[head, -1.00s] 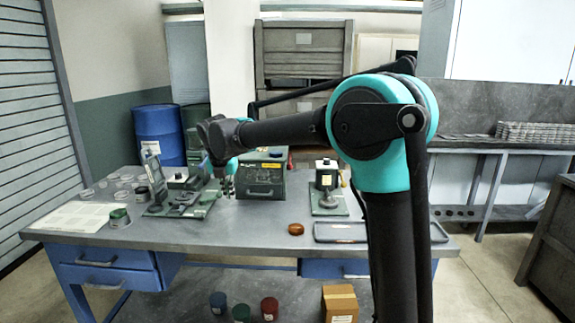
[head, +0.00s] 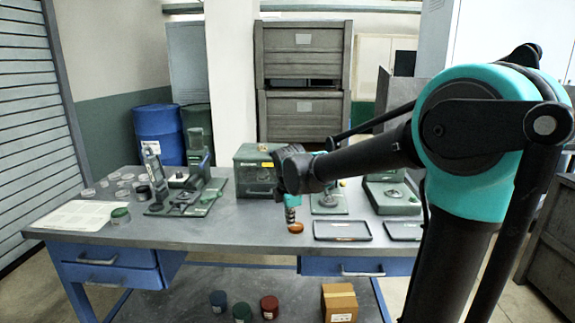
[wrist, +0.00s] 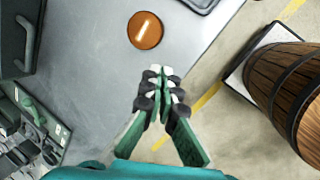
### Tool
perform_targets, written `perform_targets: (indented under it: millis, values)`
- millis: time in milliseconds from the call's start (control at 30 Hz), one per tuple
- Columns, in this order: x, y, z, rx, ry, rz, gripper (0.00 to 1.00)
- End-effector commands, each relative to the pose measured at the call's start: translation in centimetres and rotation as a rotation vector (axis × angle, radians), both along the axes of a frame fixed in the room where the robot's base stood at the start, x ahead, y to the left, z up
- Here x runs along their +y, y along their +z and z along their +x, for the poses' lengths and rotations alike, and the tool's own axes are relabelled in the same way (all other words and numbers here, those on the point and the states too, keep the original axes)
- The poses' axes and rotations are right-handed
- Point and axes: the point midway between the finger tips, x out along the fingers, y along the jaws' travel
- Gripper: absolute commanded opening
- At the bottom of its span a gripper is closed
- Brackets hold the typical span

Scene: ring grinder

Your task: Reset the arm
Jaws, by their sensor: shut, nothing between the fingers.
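My gripper (wrist: 158,92) shows in the wrist view with its fingertips together and nothing between them. In the head view my gripper (head: 291,215) hangs over the front middle of the workbench (head: 235,235), partly hidden behind my wrist. A small round orange-brown dish (wrist: 145,30) lies on the bench just ahead of the fingertips in the wrist view. The same dish shows in the head view (head: 296,228), right below the gripper. I cannot tell the exact gap between them.
Green machines (head: 185,190) stand on the bench's left, a green box (head: 255,172) at its back. Two dark trays (head: 342,230) lie right of the dish. A wooden barrel (wrist: 285,85) stands off the bench. Jars and a cardboard box (head: 340,302) sit below. The bench front is mostly clear.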

Motion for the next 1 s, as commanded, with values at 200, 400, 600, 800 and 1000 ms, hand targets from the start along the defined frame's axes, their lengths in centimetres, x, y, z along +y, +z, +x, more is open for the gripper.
perform_targets:
  millis: [200,400,600,800,1000]
  values:
    - [-9.0,-4.8,-6.4,-0.004,-0.618,0.228,0.0]
    - [-14.7,-9.3,-13.4,-0.013,-1.18,0.44,0.0]
    - [-17.5,-12.9,-19.0,-0.02,-1.597,0.603,0.0]
    - [-18.3,-14.2,-21.1,-0.023,-1.761,0.668,0.0]
    - [-18.3,-14.2,-21.1,-0.023,-1.769,0.672,0.0]
